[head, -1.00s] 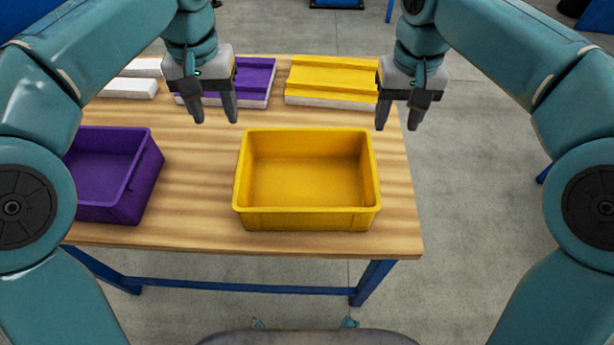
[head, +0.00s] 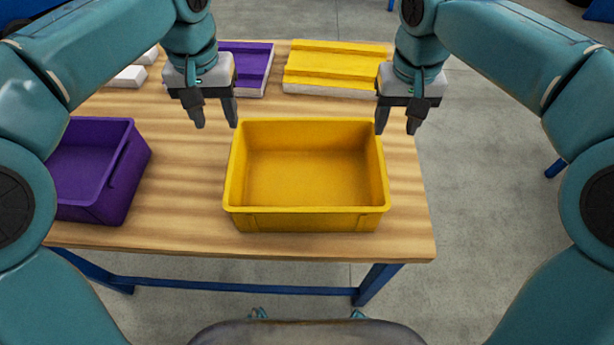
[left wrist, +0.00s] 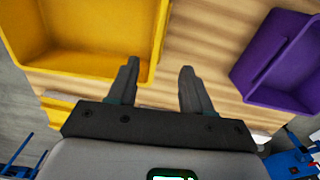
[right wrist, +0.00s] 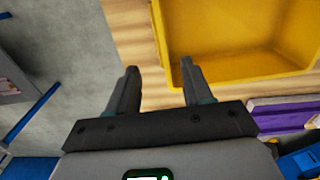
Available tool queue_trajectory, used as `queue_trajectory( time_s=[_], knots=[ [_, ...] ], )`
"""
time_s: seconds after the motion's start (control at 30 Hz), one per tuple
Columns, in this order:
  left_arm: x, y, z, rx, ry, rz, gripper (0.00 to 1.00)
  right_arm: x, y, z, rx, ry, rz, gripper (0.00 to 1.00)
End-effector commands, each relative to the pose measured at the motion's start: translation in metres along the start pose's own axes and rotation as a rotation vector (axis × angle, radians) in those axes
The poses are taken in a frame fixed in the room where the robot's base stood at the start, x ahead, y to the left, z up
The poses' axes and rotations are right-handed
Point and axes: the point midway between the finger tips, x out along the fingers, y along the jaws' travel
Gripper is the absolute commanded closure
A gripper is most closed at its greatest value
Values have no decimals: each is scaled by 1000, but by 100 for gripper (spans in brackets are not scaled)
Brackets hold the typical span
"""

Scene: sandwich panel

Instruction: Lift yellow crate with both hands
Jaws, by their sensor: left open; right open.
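The yellow crate (head: 306,222) stands upright and empty on the wooden table. It also shows at the upper left of the left wrist view (left wrist: 75,60) and the upper right of the right wrist view (right wrist: 225,68). My left gripper (head: 217,122) is open and empty above the table, by the crate's far left corner. My right gripper (head: 396,128) is open and empty by the far right corner. In the wrist views, the left fingers (left wrist: 157,75) and right fingers (right wrist: 160,78) point toward the crate's side walls. I cannot tell whether either touches it.
A purple crate (head: 125,180) stands to the left on the wooden table (head: 185,190). Behind the crate lie a yellow panel (head: 335,62), a purple panel (head: 255,60) and white blocks (head: 128,76). The table's right edge is close to the yellow crate.

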Motion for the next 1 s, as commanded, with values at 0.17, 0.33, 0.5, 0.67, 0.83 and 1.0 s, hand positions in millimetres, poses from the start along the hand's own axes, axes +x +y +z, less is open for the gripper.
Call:
queue_trajectory(
  time_s=[0.17, 0.33, 0.5, 0.67, 0.83, 1.0],
  knots=[
    [37, -1, 0, 1, -4, -1, 50, 37, 0, 0, 1, -5, 1, 50],
    [71, 0, -2, 0, -5, -1, 50, 72, 0, -2, 1, -5, 1, 50],
    [104, 0, -3, 1, -4, -1, 50, 104, 1, -3, 1, -4, 1, 50],
    [126, 0, -3, 0, -2, 0, 50, 126, 0, -3, 1, -3, 1, 50],
    [137, 0, -4, 0, 0, 0, 50, 137, 0, -4, 1, -1, 0, 50],
    [139, 0, -4, 0, 0, 0, 50, 139, 0, -4, 1, 0, 0, 50]
  ],
)
